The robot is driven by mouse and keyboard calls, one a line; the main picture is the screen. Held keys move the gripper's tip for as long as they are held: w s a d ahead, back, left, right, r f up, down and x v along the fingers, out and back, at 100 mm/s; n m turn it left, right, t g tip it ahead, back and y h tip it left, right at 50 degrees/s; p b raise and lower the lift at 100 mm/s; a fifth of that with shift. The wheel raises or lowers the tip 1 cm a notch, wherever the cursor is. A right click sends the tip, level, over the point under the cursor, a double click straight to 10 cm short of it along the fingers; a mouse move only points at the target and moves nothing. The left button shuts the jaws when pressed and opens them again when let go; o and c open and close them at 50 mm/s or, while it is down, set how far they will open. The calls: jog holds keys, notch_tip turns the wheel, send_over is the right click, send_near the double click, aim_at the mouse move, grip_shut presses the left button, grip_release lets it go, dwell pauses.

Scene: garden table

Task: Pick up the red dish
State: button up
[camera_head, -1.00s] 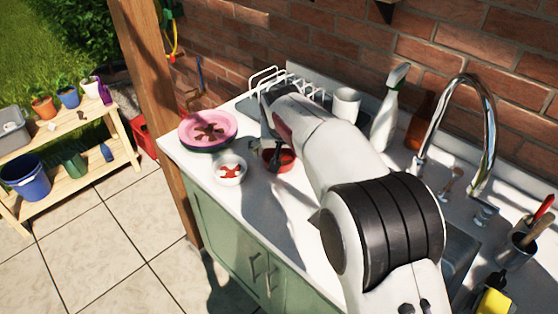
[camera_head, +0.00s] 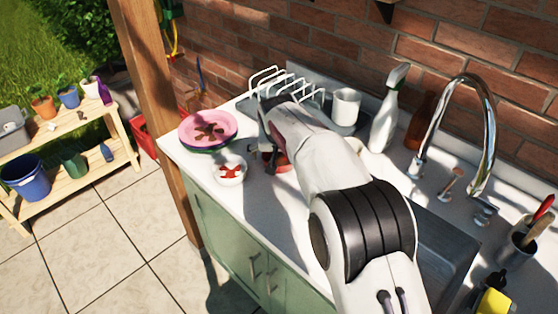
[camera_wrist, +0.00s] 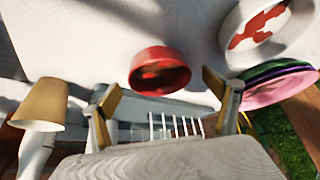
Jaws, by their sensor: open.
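The red dish (camera_wrist: 160,72) is a small round bowl on the white counter, with something dark or brownish inside. In the wrist view it lies ahead of my gripper (camera_wrist: 162,95), about centred between the two spread fingers. The fingers are open and do not visibly touch it. In the head view, the red dish (camera_head: 283,165) is mostly hidden behind my arm, and only a bit of its red side shows. My gripper (camera_head: 265,155) is close over it there.
A white bowl with red pieces (camera_head: 230,171) stands just left of the red dish. Stacked pink, green and purple plates (camera_head: 226,119) stand behind it. A white dish rack (camera_head: 265,78), a mug (camera_head: 346,105), a spray bottle (camera_head: 386,115) and a faucet (camera_head: 487,130) line the wall side.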

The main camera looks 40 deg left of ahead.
jog(key=shift+w+a+f, duration=0.25)
jog(key=shift+w+f, duration=0.05)
jog(key=shift+f, duration=0.3)
jog(key=c, duration=1.3)
